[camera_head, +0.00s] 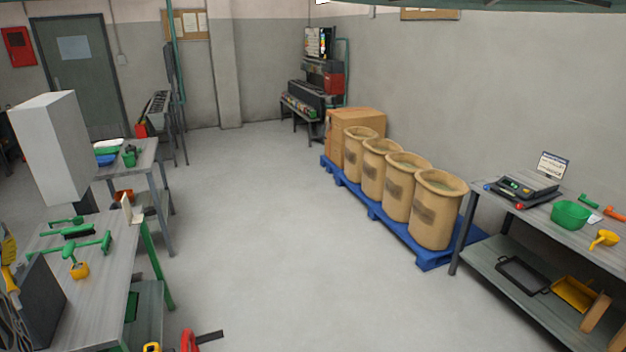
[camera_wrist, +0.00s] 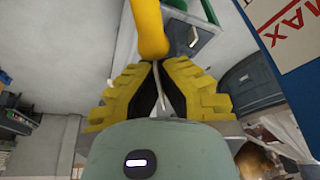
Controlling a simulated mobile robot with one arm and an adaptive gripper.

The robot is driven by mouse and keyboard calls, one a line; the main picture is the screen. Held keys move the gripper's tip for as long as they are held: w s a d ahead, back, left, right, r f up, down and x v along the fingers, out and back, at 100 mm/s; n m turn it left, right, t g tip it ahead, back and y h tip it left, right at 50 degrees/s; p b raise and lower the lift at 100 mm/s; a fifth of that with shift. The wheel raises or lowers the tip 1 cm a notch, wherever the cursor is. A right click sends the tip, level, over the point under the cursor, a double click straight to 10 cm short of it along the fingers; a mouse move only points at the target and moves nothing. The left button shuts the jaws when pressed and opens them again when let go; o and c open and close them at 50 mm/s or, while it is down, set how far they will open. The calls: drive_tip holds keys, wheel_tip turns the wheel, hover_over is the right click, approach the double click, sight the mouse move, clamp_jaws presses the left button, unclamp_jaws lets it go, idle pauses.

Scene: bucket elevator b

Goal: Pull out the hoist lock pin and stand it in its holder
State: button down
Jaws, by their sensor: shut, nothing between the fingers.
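My gripper (camera_wrist: 157,66) shows in the wrist view, its two yellow ribbed fingers closed together at the tips. A smooth yellow rounded bar (camera_wrist: 149,30) comes down from the top edge of the wrist view and ends right by the fingertips; I cannot tell whether it touches them or whether it is part of the hoist lock pin. A thin pale strip shows behind the fingertips. I cannot make out the pin or its holder for certain in either view. My gripper does not show in the head view.
In the head view a workbench (camera_head: 100,262) with green tools stands at the left. A grey table (camera_head: 540,215) with a green bowl (camera_head: 571,216) is at the right. The middle floor (camera_head: 270,240) is clear.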

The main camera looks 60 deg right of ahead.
drive_tip(key=shift+w+d+f+m+t+h+p, duration=0.7)
drive_tip(key=shift+d+f+m+t+h+p, duration=0.5)
drive_tip(key=shift+d+f+t, duration=2.6)
drive_tip(key=s+d+f+m+t+h+p, duration=0.1)
drive_tip(key=s+d+m+h, duration=0.1)
drive_tip(key=s, duration=0.7)
drive_tip(key=s+d+f+m+t+h+p, duration=0.1)
drive_tip(key=s+d+f+m+t+h, duration=0.1)
drive_tip(key=s+d+h, duration=0.3)
drive_tip(key=s, duration=0.4)
drive_tip(key=shift+p, duration=0.35)
